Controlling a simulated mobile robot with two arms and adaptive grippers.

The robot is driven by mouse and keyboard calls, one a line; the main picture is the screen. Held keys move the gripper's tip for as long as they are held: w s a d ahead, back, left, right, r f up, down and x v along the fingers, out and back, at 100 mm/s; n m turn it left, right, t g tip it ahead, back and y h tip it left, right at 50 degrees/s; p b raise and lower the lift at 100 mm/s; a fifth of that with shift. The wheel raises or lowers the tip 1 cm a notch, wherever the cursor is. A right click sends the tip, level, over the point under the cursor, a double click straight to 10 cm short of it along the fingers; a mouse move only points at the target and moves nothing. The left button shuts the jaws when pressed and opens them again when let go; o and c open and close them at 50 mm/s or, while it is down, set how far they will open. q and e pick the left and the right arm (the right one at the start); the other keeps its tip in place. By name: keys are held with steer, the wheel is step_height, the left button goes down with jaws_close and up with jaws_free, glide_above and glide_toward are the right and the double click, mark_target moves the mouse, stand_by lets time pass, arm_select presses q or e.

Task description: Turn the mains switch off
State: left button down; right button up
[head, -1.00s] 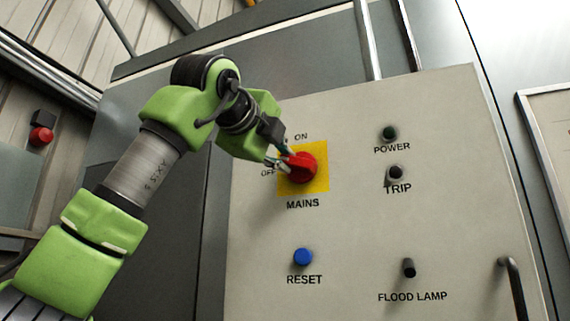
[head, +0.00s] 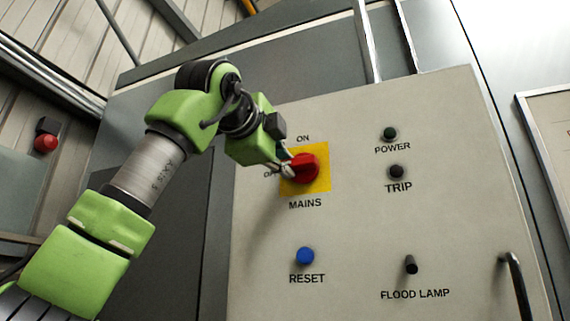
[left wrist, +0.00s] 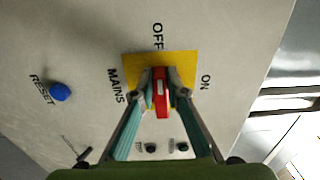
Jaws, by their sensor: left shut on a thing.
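The mains switch is a red handle (head: 306,167) on a yellow plate (head: 321,183), with ON above it and OFF to its left in the head view. My left gripper (head: 287,164) reaches it from the left and partly covers the OFF label. In the left wrist view, my left gripper (left wrist: 161,93) is shut on the red handle (left wrist: 162,103), one finger on each side. There the handle lies in line with the OFF label at the top, and ON is off to the right. My right gripper is not in view.
The grey panel (head: 350,230) also carries a blue RESET button (head: 305,256), a black FLOOD LAMP switch (head: 411,265), a green POWER lamp (head: 390,133) and a dark TRIP lamp (head: 396,171). A black door handle (head: 516,285) is at lower right. A red button (head: 46,143) is at far left.

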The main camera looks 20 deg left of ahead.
arm_select(q)
steer(key=shift+f, duration=0.1)
steer(key=c, duration=2)
jaws_free()
steer(key=shift+s+a, duration=0.1)
steer(key=s, duration=1.2)
steer(key=shift+a, duration=0.2)
